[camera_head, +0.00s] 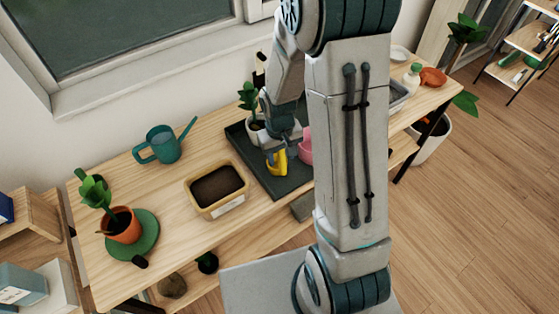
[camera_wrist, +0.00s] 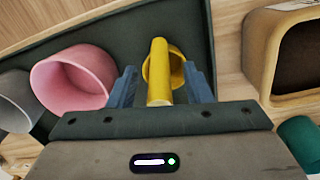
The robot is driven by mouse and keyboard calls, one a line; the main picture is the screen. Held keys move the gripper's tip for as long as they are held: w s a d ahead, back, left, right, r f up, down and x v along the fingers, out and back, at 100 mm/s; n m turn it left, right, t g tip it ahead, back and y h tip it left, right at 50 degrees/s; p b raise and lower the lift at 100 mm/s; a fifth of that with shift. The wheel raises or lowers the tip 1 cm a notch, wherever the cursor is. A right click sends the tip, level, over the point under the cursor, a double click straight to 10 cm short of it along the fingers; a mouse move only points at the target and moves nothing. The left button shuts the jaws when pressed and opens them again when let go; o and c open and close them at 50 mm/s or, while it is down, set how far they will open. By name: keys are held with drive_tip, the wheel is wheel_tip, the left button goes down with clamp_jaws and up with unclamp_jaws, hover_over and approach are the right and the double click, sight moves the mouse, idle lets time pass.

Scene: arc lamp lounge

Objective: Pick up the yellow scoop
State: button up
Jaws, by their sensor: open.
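The yellow scoop (camera_head: 277,163) lies on a dark tray (camera_head: 274,182) on the wooden table. In the wrist view the yellow scoop (camera_wrist: 159,75) has its handle pointing between my fingers, with its round cup behind. My gripper (camera_wrist: 160,88) is open, with one blue finger on each side of the scoop's handle. In the head view my gripper (camera_head: 280,146) is right at the scoop and partly hides it. I cannot tell whether the fingers touch it.
A pink pot (camera_wrist: 75,77) sits close beside my gripper's left finger. A planter box of soil (camera_head: 217,188), a teal watering can (camera_head: 163,146) and a potted plant (camera_head: 123,226) stand left on the table.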

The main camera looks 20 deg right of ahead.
drive_tip(key=shift+f, duration=1.05)
clamp_jaws()
drive_tip(key=shift+r, duration=0.2)
drive_tip(key=shift+w+r, duration=0.1)
drive_tip(key=shift+r, duration=0.45)
wheel_tip(320, 180, up, 2)
drive_tip(key=shift+r+b, duration=0.1)
drive_tip(key=shift+b, duration=0.25)
drive_tip(key=d+r+b, duration=0.1)
drive_tip(key=d+r, duration=0.6)
drive_tip(key=d, duration=0.4)
drive_tip(key=shift+s+d+r+b, duration=0.2)
drive_tip(key=shift+d+b, duration=0.15)
drive_tip(key=shift+d, duration=0.05)
